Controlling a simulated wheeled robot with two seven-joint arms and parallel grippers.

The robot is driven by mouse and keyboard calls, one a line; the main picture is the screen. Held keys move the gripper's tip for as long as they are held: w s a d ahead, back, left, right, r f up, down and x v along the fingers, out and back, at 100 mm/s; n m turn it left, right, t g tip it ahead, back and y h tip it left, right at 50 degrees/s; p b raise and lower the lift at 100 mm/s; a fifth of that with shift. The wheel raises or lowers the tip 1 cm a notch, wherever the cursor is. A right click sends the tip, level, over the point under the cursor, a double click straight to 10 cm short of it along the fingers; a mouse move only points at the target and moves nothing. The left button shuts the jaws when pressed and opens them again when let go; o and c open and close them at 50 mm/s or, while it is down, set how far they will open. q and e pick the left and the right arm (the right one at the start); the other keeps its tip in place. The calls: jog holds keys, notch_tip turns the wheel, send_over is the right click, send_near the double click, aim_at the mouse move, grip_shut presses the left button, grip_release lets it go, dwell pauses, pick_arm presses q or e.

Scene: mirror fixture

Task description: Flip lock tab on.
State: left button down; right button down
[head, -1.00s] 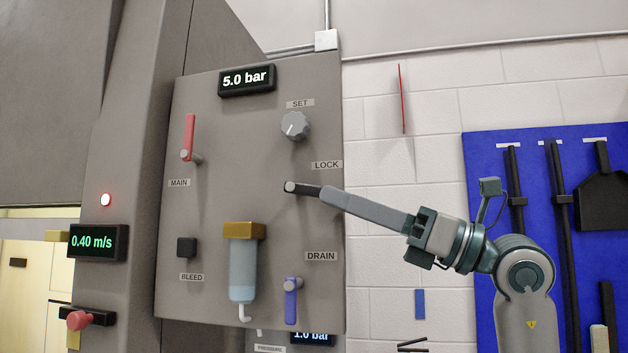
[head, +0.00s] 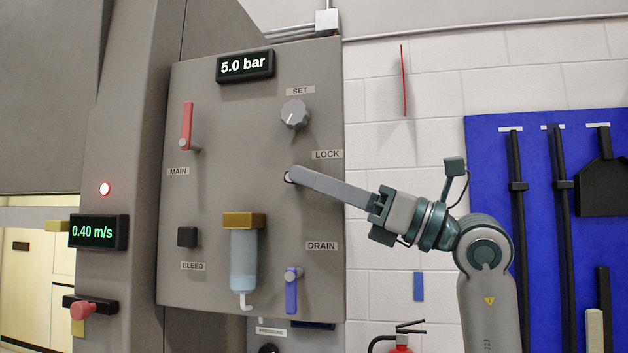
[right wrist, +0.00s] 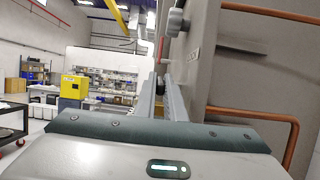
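The lock tab (head: 287,178) is on the grey panel (head: 230,150), just below the LOCK label (head: 327,154). Only a small dark and pale end of it shows in the head view; the rest is hidden behind my right gripper (head: 291,174). The right gripper's fingers reach in from the right, to the tab's pivot. In the right wrist view the two fingers (right wrist: 161,90) lie close together with a narrow gap and something dark between their far ends. I cannot tell whether they squeeze the tab. My left gripper is not in view.
The SET knob (head: 295,115) sits above the tab, and the blue DRAIN lever (head: 291,290) below it. The red MAIN lever (head: 187,127), black BLEED button (head: 187,236) and filter bowl (head: 243,262) are to the left. The pressure display (head: 245,66) reads 5.0 bar.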

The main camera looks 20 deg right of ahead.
jog(key=shift+d+r+g+h+p, duration=0.1)
jog(key=shift+r+g+h+p, duration=0.2)
jog(key=shift+r+h+p, duration=0.25)
jog(key=shift+g+h+p, duration=0.25)
jog(key=shift+g+p, duration=0.05)
jog(key=shift+p, duration=0.3)
jog(key=shift+f, duration=0.1)
jog(key=c, duration=2.1)
grip_release()
jog(key=shift+s+f, duration=0.1)
